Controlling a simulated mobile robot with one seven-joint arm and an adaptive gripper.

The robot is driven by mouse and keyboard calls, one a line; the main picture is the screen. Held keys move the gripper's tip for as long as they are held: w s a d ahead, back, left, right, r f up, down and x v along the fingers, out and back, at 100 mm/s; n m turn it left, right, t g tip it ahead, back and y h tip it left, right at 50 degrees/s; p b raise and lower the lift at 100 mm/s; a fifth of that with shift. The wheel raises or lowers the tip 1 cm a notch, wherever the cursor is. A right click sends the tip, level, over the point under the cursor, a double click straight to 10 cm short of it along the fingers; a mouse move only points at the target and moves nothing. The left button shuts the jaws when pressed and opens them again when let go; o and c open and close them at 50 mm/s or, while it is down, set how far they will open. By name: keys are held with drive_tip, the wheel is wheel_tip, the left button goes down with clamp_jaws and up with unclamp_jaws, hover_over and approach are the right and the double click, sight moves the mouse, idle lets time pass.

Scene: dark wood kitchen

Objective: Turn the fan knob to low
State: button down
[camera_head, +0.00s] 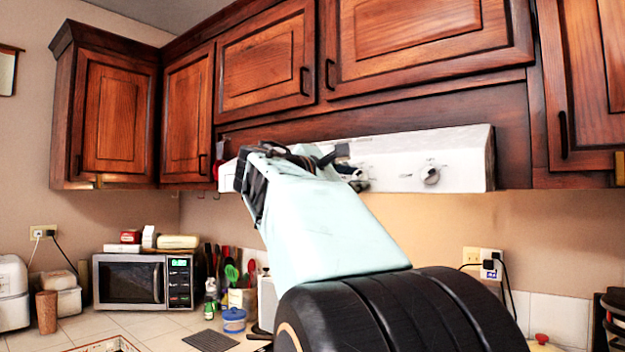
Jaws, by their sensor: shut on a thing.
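The white range hood (400,150) runs under the upper cabinets, with its front panel facing me. One round knob (431,174) shows clear on the right part of the panel, apart from my gripper. My gripper (350,172) is at the panel to the left of that knob, shut on another hood knob that is mostly hidden by the fingers. My pale blue arm covers the left part of the hood. I cannot read the markings, so which knob is the fan's and its setting are not clear.
Dark wood cabinets (420,40) hang above and beside the hood. The wall below the hood's right part is clear except for outlets with plugged cords (490,264).

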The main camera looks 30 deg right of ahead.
drive_tip(key=c, duration=1.6)
unclamp_jaws()
drive_tip(key=v, duration=0.7)
drive_tip(key=shift+s+a, duration=0.1)
drive_tip(key=shift+a, duration=0.1)
